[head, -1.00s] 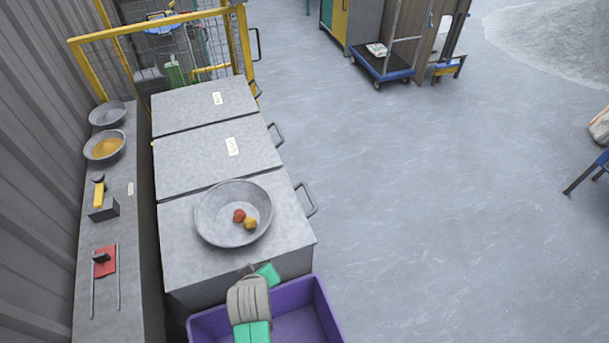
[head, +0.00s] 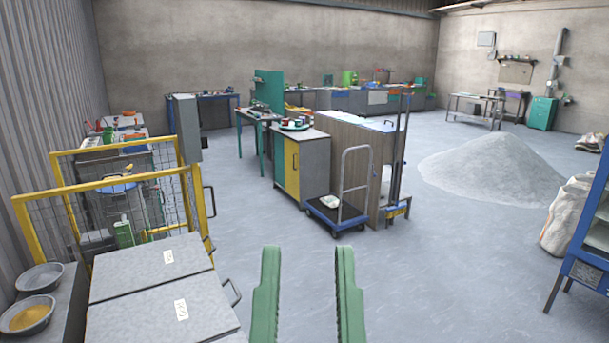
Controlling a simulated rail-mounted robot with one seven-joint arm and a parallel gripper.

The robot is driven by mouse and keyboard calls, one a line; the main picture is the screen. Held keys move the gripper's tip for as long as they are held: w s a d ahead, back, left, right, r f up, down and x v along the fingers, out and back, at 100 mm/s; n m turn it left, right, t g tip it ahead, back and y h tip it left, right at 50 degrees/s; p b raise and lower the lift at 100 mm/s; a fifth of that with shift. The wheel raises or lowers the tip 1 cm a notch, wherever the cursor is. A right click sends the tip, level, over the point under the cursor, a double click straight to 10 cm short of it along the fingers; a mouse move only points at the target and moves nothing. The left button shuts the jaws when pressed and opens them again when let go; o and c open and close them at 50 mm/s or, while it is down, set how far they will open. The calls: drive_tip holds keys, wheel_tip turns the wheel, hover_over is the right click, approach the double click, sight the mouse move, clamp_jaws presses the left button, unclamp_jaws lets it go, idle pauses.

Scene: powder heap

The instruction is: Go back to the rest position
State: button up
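My gripper (head: 308,290) shows at the bottom middle of the head view. Its two green fingers point up and away, parallel, with a wide gap between them. Grey floor shows through the gap and nothing is held. The gripper is in the air to the right of the grey lidded bins (head: 150,270), apart from them.
A yellow-framed mesh cage (head: 120,200) stands behind the bins. Two metal bowls (head: 28,314) sit at lower left. A blue trolley (head: 335,216), a powder heap (head: 492,170), a white sack (head: 566,215) and a blue stand (head: 590,245) stand around open floor.

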wheel_tip(320, 180, up, 37)
drive_tip(key=p, duration=3.4)
drive_tip(key=shift+w+a, duration=0.15)
drive_tip(key=shift+a, duration=0.1)
drive_tip(key=shift+c, duration=0.2)
